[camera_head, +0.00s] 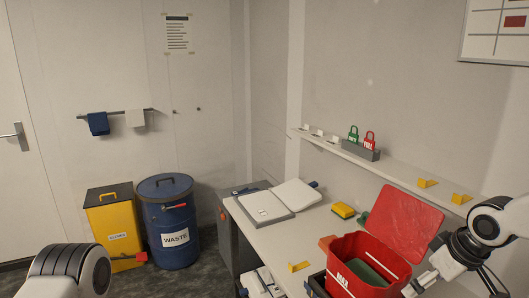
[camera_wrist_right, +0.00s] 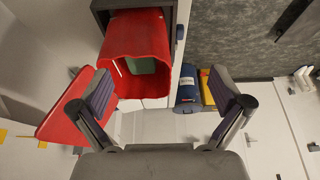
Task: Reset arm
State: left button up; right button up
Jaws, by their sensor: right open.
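My right arm comes in from the right in the head view. Its gripper (camera_head: 422,284) is low at the right, beside the red bin (camera_head: 372,262). In the right wrist view the two fingers of this gripper (camera_wrist_right: 160,90) are spread wide with nothing between them. The red bin (camera_wrist_right: 137,45) shows beyond the fingertips, with a green item (camera_wrist_right: 141,65) inside. Its red lid (camera_head: 402,225) stands open. Of my left arm only a rounded link shows at the lower left; its gripper is out of view.
The white bench (camera_head: 244,217) carries a pale flat case (camera_head: 264,207) and a yellow item (camera_head: 343,210). A wall shelf (camera_head: 400,176) holds red and green padlock-shaped tags. A blue waste drum (camera_head: 168,218) and a yellow bin (camera_head: 115,222) stand on the floor at left.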

notch_tip(320, 180, down, 10)
jog(key=s+g+b, duration=0.1)
jog(key=g, duration=0.2)
jog(key=s+a+f+m+g+b, duration=0.15)
jog(key=s+a+f, duration=0.25)
jog(key=s+f, duration=0.55)
jog(key=s+a+f+g+b, duration=0.2)
jog(key=s+a+f, duration=0.2)
jog(key=s+f, duration=0.6)
jog(key=s+a+f+m+g+b, duration=0.15)
jog(key=s+a+f, duration=0.25)
jog(key=s+f, duration=0.55)
pick_arm(q)
notch_tip(320, 180, down, 6)
jog(key=shift+w, duration=0.4)
pick_arm(e)
jog(key=w+d+f+m+t+h, duration=0.1)
jog(key=w+t, duration=0.3)
jog(key=w, duration=0.3)
jog(key=shift+w+d+f+m+h, duration=0.25)
jog(key=shift+f+m+h, duration=0.05)
jog(key=shift+f+m, duration=0.1)
